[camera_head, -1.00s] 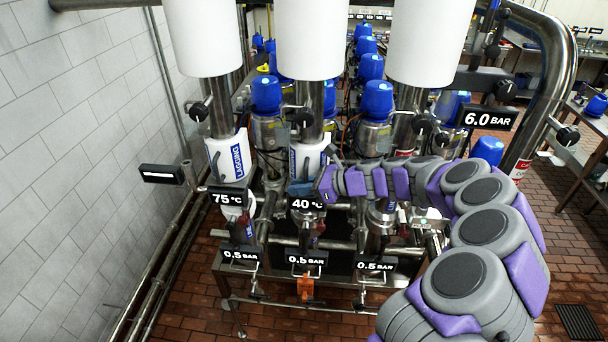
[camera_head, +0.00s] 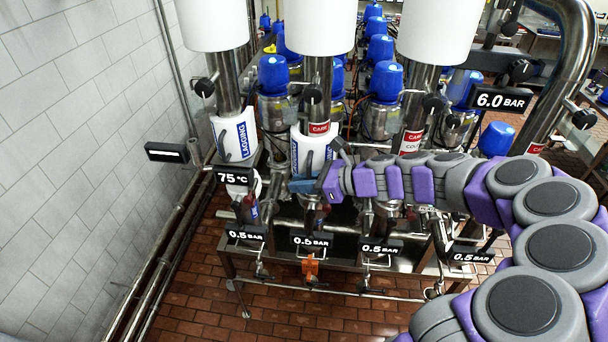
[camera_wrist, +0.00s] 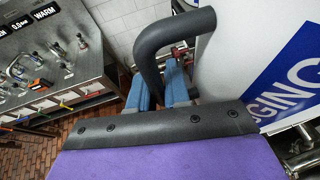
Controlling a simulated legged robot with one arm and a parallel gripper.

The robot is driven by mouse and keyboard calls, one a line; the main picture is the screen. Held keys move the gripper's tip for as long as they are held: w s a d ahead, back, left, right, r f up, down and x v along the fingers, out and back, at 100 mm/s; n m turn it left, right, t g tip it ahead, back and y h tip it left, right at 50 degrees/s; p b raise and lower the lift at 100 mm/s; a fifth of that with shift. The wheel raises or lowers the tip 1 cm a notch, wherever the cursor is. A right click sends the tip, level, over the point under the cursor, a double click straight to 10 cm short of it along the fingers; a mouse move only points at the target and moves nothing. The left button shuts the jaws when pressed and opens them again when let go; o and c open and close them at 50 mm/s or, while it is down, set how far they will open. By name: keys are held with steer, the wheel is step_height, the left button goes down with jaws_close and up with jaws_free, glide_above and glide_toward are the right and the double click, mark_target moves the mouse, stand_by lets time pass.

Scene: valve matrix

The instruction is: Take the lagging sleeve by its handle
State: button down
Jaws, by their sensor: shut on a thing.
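The white lagging sleeve (camera_head: 299,152) with a blue label is around the middle pipe, below a red label on that pipe. In the wrist view its white wall and blue label (camera_wrist: 290,85) fill the right side. Its black bent handle (camera_wrist: 172,32) stands out from it. My gripper (camera_head: 305,185) is at the sleeve's lower front. In the wrist view the blue fingers of my gripper (camera_wrist: 163,84) are shut on the handle, whose lower part is partly hidden between them. A second lagging sleeve (camera_head: 222,132) is on the left pipe.
White cylinders hang above the pipes. Blue-capped valves (camera_head: 386,80) stand behind. A 75 °C display (camera_head: 232,177) is left of my gripper, and several 0.5 BAR displays (camera_head: 311,243) are below. My arm crosses in front at right. Brick floor at front left is clear.

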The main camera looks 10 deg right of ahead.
steer(key=s+a+b, duration=0.1)
steer(key=s+a, duration=0.2)
steer(key=s, duration=0.6)
steer(key=shift+s+a, duration=0.15)
steer(key=shift+s, duration=0.25)
